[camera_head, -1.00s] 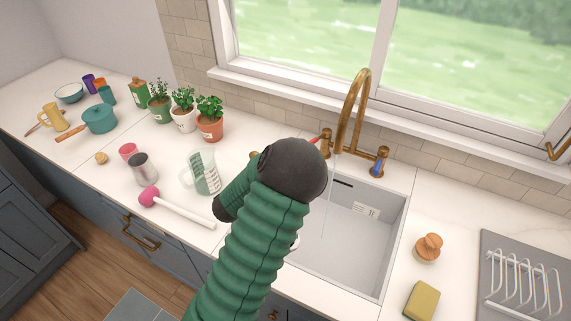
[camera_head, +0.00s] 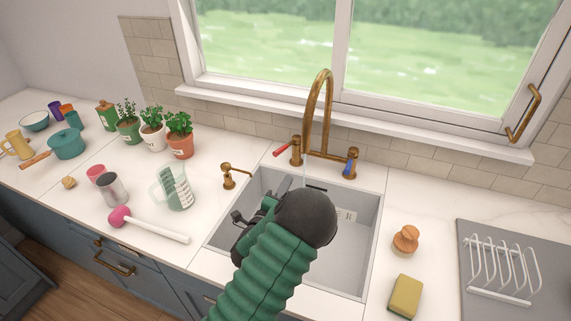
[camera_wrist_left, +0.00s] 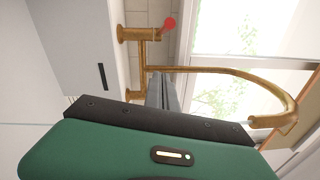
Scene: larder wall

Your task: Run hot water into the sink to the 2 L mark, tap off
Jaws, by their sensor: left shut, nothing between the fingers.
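The brass tap (camera_head: 318,110) arches over the grey sink (camera_head: 365,245). Its red-tipped lever (camera_head: 282,149) is on the left and its blue-tipped lever (camera_head: 349,168) on the right. A faint thin stream seems to fall from the spout. A small white label (camera_head: 346,215) is on the sink's back wall; its marks are too small to read. My left gripper (camera_head: 284,186) is shut and empty over the sink, in front of the red lever and apart from it. The wrist view shows its fingers (camera_wrist_left: 163,90), the spout and the red lever end (camera_wrist_left: 169,24). My arm hides much of the basin and the water level.
A brass soap pump (camera_head: 230,176) stands left of the sink. A measuring jug (camera_head: 178,188), metal cup (camera_head: 112,190) and pink-ended white stick (camera_head: 150,226) lie further left. A brush (camera_head: 405,240), sponge (camera_head: 405,296) and rack (camera_head: 500,270) are at right.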

